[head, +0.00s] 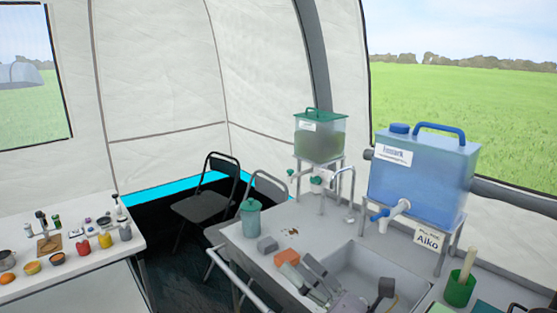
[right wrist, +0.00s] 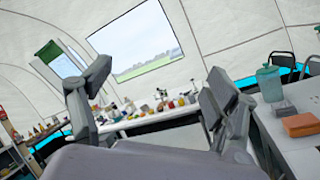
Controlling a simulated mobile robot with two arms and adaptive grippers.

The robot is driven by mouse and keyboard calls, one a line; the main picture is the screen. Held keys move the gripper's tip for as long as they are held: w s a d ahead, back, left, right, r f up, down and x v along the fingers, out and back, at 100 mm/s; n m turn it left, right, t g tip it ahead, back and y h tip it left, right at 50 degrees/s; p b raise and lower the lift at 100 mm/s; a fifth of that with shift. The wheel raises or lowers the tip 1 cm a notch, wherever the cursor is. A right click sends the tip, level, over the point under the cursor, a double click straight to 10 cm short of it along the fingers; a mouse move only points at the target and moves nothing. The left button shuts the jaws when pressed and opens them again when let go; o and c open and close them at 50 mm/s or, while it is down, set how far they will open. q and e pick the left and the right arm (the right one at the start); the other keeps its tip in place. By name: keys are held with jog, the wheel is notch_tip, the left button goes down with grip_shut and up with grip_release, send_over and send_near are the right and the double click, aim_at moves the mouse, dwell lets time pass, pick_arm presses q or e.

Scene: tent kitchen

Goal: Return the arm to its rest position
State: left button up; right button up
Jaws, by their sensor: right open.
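My right gripper (head: 343,274) is at the lower middle of the head view, over the front of the sink counter and basin. Its grey fingers are spread apart and nothing is between them. In the right wrist view the open fingers (right wrist: 157,72) stand apart, with the side table and tent wall showing beyond the gap. My left gripper is not in the head view.
An orange block (head: 287,257) and a grey block (head: 267,245) lie close to my right gripper on the counter. A lidded teal cup (head: 250,219), a tap (head: 350,190) and a blue water tank (head: 420,180) stand around the sink basin (head: 365,265).

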jog(key=w+d+f+m+t+h, duration=0.15)
jog(key=d+f+m+h, duration=0.25)
jog(key=d+m+h, duration=0.45)
jog(key=d+f+m+t+h, duration=0.3)
jog(key=f+m+h, duration=0.15)
jog(key=m, duration=0.75)
jog(key=s+d+f+m+g+h, duration=0.45)
jog(key=f+m, duration=0.25)
jog(key=f, duration=0.2)
jog(key=s+f+m+g, duration=0.4)
jog(key=s+f+g, duration=0.25)
jog(key=s, duration=0.45)
jog(key=s+f+m+g, duration=0.5)
jog(key=s+f, duration=0.3)
jog(key=s, duration=0.4)
notch_tip(320, 180, down, 25)
jog(key=s+d+f+g, duration=0.1)
jog(key=s+f, duration=0.7)
jog(key=s, duration=0.1)
jog(key=s+d+f+g, duration=0.1)
jog(key=s+d+f, duration=0.1)
jog(key=s+f, duration=0.6)
jog(key=shift+s+d+f+n+y, duration=0.3)
jog(key=shift+s+f+n+y, duration=0.05)
jog(key=shift+s+f, duration=0.05)
